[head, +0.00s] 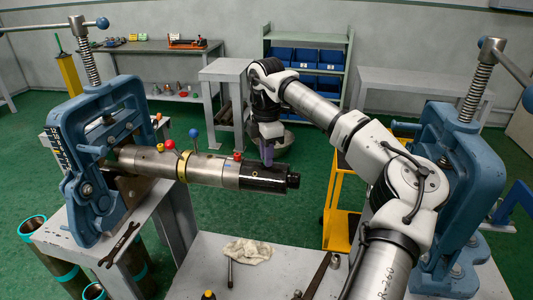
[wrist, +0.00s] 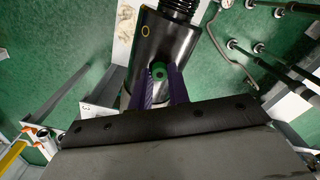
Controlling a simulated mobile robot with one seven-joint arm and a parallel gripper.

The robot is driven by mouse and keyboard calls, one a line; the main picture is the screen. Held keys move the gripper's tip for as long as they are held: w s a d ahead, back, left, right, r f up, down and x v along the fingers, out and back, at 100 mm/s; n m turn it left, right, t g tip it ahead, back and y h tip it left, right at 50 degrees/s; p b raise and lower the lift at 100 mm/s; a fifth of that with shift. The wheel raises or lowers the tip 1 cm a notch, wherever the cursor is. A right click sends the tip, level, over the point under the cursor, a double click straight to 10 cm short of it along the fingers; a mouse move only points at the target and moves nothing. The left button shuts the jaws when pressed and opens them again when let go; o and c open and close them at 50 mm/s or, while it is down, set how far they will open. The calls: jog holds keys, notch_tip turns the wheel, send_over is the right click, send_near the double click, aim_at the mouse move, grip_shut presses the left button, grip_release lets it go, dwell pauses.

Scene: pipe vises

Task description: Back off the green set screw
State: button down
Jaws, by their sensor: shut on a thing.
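The green set screw (wrist: 158,70) shows in the wrist view on the side of the dark pipe section (wrist: 172,42), with a dark socket in its middle. My gripper (wrist: 160,80) has its purple fingers on both sides of the screw and is shut on it. In the head view my gripper (head: 267,157) points down onto the black end section (head: 264,178) of the horizontal pipe assembly (head: 211,170). The green screw is hidden there. The left blue vise (head: 88,170) holds the assembly's left end.
Red and blue knobs (head: 194,133) stand up from the assembly, left of my gripper. A second blue vise (head: 455,160) stands at the right. A rag (head: 248,252) and several tools lie on the front table (head: 195,265). A wrench (head: 119,245) is at the left.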

jog(key=n, duration=0.4)
jog(key=shift+n, duration=0.3)
jog(key=n, duration=0.3)
jog(key=shift+n+p, duration=0.3)
jog(key=shift+p, duration=0.05)
jog(key=n, duration=0.4)
jog(key=shift+s+n+p, duration=0.1)
jog(key=shift+n+p, duration=0.2)
jog(key=shift+p, duration=0.05)
jog(key=n, duration=0.3)
jog(key=shift+n+p, duration=0.3)
jog(key=n, duration=0.4)
jog(key=shift+d+p, duration=0.1)
jog(key=shift+p, duration=0.3)
jog(key=n, duration=0.4)
jog(key=shift+f+p, duration=0.1)
jog(key=shift+p, duration=0.25)
jog(key=n, duration=0.4)
jog(key=shift+n+p, duration=0.3)
jog(key=shift+p, duration=0.05)
jog(key=n, duration=0.4)
jog(key=shift+f, duration=0.1)
